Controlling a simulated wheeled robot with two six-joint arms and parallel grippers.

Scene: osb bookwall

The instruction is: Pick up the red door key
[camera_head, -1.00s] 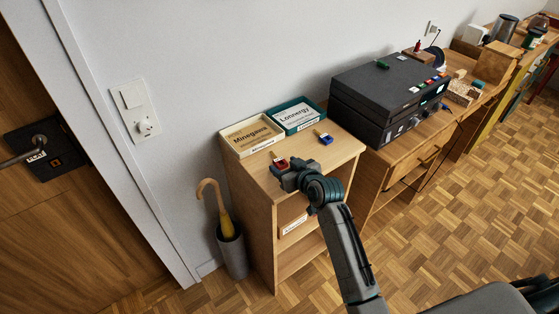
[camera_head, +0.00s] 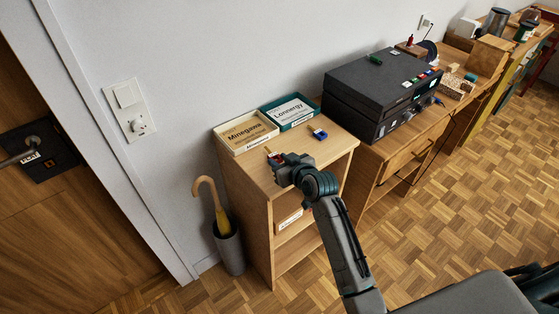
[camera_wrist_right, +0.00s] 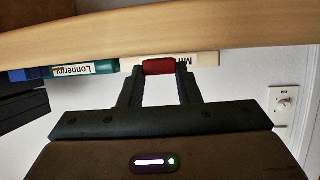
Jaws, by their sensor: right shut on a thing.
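The red door key (camera_head: 271,157) is at the front left of the small cabinet's top (camera_head: 338,148). My right gripper (camera_head: 277,160) is shut on it there. In the right wrist view, the red key's head (camera_wrist_right: 158,67) sits between the two fingertips (camera_wrist_right: 158,72); the rest of the key is hidden. I cannot tell whether the key still touches the top. A blue key (camera_head: 319,134) lies further back on the same top, apart from the gripper. My left gripper is not in view.
A cream tray labelled Minegawa (camera_head: 245,135) and a green tray labelled Lonnergy (camera_head: 291,111) stand at the back of the cabinet top. A black box (camera_head: 380,85) stands to the right. An umbrella stand (camera_head: 230,250) is on the floor at left.

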